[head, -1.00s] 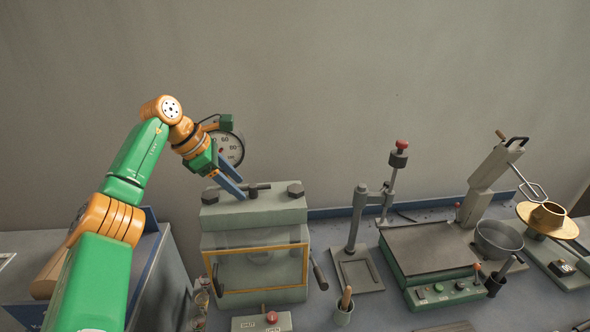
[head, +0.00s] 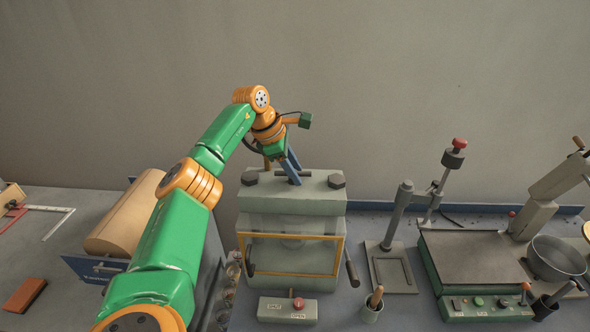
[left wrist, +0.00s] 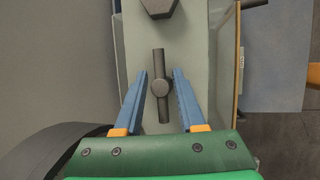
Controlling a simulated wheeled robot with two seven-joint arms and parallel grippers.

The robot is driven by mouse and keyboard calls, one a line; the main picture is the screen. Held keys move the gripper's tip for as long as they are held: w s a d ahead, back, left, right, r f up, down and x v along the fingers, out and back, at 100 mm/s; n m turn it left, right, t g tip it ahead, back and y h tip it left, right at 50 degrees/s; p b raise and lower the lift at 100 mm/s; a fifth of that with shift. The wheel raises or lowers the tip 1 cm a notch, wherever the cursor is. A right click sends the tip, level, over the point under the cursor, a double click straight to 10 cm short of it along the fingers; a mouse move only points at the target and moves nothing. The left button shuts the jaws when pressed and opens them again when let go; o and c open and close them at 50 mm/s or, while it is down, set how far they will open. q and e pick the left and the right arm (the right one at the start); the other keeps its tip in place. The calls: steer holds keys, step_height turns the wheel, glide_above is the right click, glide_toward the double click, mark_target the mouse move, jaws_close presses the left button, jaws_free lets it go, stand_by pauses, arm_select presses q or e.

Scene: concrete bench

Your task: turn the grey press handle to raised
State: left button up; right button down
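The grey-green press (head: 320,200) stands on the bench with a yellow-framed clear front. A dark grey bar handle (left wrist: 161,57) with a round hub lies on its top, between two dark bolts; it also shows in the head view (head: 306,173), partly behind my fingers. My left gripper (head: 294,180) is over the press top, its blue fingers pointing down. In the left wrist view the open fingers (left wrist: 161,74) stand on either side of the bar, with gaps to both. Whether the fingers reach down to the bar's height is unclear. My right gripper is out of view.
Dark levers (head: 352,272) hang at the press's sides. A small box with a red button (head: 298,304) stands in front. A stand (head: 395,225) and a green-based hot plate (head: 470,262) are to the right. A brown roll (head: 125,213) lies to the left.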

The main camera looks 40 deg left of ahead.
arm_select(q)
jaws_close()
steer(key=n+y, duration=0.2)
steer(key=n, duration=0.3)
steer(key=n+y, duration=0.2)
steer(key=n, duration=0.2)
steer(key=shift+w, duration=0.15)
steer(key=n+g+y, duration=0.1)
steer(key=n, duration=0.2)
steer(key=n+y, duration=0.1)
steer(key=n, duration=0.2)
steer(key=shift+a+n+g, duration=0.2)
steer(key=shift+n+g, duration=0.2)
steer(key=n+g, duration=0.1)
steer(key=n, duration=0.1)
steer(key=n+g+y, duration=0.1)
steer(key=n, duration=0.2)
steer(key=shift+a+n, duration=0.15)
steer(key=shift+n, duration=0.15)
